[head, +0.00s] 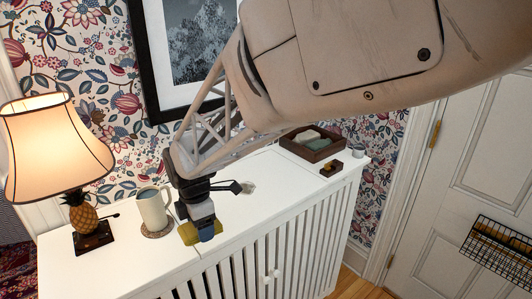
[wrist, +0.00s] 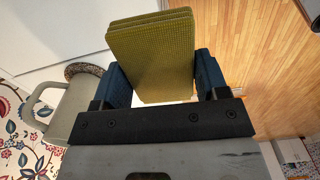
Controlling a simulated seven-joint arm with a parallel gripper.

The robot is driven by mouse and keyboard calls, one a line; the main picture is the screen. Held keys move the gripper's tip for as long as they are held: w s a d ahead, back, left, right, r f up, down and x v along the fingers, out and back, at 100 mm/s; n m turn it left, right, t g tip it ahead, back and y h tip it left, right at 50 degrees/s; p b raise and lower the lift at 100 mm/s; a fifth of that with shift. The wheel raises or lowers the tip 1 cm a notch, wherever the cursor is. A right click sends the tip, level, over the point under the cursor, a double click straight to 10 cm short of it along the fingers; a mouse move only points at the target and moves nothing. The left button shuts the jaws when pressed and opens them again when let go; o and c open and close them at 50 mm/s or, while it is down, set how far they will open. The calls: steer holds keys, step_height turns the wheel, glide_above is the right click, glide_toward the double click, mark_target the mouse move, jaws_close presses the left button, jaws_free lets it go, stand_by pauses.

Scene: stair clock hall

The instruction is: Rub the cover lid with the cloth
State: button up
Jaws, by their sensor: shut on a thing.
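My gripper (head: 204,224) is shut on a folded olive-yellow cloth (head: 187,233), near the front edge of the white cover lid (head: 120,258). The lid is the flat top of a slatted white cover. In the wrist view the cloth (wrist: 152,55) is a thick, layered pad between the two blue fingers of my gripper (wrist: 160,82), sticking out beyond them. The white lid (wrist: 75,22) shows at the upper left there. I cannot tell whether the cloth touches the lid.
A cream mug (head: 152,210) on a woven coaster (head: 157,231) stands close left of my gripper. A lit lamp (head: 40,145) stands further left. A brown tray (head: 297,151), a small brown item (head: 331,168) and a small grey-white pot (head: 358,152) are at the right. The lid's middle is mostly clear.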

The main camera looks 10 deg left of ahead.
steer(key=w+d, duration=0.3)
steer(key=w, duration=2.2)
steer(key=shift+w+r, duration=0.4)
steer(key=shift+r, duration=0.05)
steer(key=shift+f, duration=0.15)
